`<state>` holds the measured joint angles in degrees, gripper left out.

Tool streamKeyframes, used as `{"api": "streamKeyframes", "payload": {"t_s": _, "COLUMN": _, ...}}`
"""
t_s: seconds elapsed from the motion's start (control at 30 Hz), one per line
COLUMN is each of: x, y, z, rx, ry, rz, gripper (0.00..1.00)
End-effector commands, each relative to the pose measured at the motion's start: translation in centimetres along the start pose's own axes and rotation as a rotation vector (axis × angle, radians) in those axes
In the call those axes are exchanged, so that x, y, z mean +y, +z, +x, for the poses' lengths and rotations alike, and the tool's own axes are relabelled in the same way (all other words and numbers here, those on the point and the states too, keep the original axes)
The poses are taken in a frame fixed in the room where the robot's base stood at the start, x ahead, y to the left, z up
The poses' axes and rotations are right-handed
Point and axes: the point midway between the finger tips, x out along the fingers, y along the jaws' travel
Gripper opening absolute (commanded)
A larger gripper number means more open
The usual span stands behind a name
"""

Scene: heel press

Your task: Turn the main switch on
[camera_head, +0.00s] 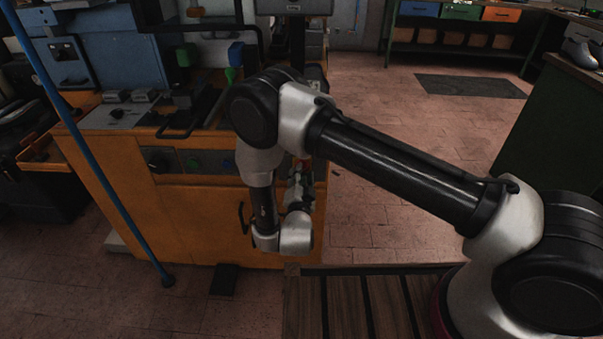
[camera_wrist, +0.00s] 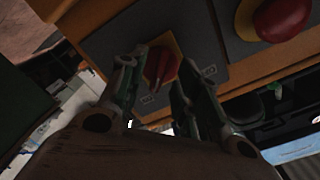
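The main switch, a red rotary knob (camera_wrist: 162,66) on a yellow plate, sits on a dark panel in the wrist view. Small markings show beside it, too small to read. My gripper (camera_wrist: 158,78) is open, with one finger on either side of the knob. A gap shows between the left finger and the knob. The right finger is close to it, and I cannot tell whether it touches. In the head view my gripper (camera_head: 300,188) is at the right part of the orange machine's (camera_head: 195,225) front. The knob is hidden behind my arm there.
A large red mushroom button (camera_wrist: 280,16) on yellow is beside the switch in the wrist view. Open tiled floor (camera_head: 385,135) is to the right.

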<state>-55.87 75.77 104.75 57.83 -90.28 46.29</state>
Motion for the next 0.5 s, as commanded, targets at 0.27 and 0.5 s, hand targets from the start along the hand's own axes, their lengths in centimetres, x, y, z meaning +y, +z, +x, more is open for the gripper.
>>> {"api": "streamKeyframes", "payload": {"t_s": 0.27, "x": 0.0, "y": 0.1, "z": -4.6, "rx": -0.003, "ry": -0.001, "rz": -0.001, "gripper": 0.33}}
{"api": "streamKeyframes", "payload": {"t_s": 0.5, "x": 0.0, "y": 0.0, "z": -5.6, "rx": -0.001, "ry": 0.001, "rz": 0.0, "gripper": 0.33}}
